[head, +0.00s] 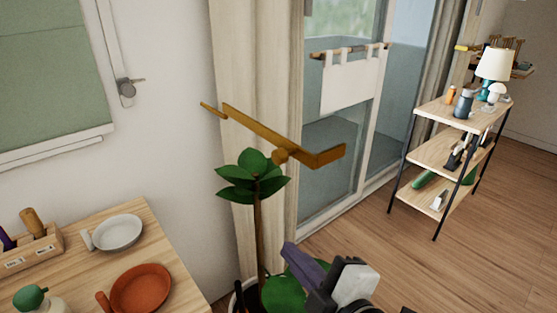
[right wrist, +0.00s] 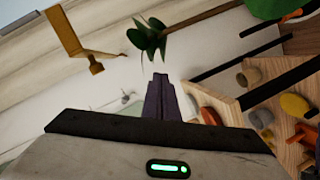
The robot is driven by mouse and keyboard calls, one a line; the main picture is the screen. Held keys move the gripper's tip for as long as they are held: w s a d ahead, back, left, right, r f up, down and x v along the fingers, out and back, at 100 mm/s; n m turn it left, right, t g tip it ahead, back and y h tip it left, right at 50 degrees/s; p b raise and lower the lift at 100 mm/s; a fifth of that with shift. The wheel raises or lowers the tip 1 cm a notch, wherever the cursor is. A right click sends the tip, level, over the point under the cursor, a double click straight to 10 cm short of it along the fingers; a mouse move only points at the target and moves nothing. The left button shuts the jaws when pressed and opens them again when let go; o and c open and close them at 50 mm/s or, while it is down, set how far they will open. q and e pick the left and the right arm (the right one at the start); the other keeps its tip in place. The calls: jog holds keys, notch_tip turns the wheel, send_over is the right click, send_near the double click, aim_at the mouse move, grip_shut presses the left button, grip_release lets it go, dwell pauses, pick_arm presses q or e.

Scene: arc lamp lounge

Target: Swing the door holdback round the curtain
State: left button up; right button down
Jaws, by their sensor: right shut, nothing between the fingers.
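The brass door holdback (head: 265,128) is a flat bar that crosses in front of the beige curtain (head: 262,60) in the head view. Its left end is near the wall, and its right end has a bent plate in front of the glass door. I cannot tell whether it touches the curtain. The holdback (right wrist: 68,35) also shows at the upper left of the right wrist view. My right gripper (head: 290,250) is below the holdback's bent end, apart from it. Its purple fingers (right wrist: 160,82) are shut and empty. My left gripper is not in view.
A potted plant (head: 252,180) stands between my right gripper and the curtain, its leaves just under the holdback. A wooden table (head: 75,235) with a white pan and a terracotta dish is at the left. A shelf (head: 433,152) stands at the right. Floor between is clear.

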notch_tip(320, 180, up, 12)
jog(key=s+a+n+t+y, duration=0.1)
jog(key=n, duration=0.4)
jog(key=shift+s+n+t+p, duration=0.15)
jog(key=shift+n+t+p, duration=0.15)
jog(key=shift+n+t, duration=0.1)
jog(key=shift+f, duration=0.1)
jog(key=w+a+p, duration=0.1)
jog(key=w, duration=1)
jog(key=shift+w+f, duration=0.2)
jog(key=shift+w, duration=0.1)
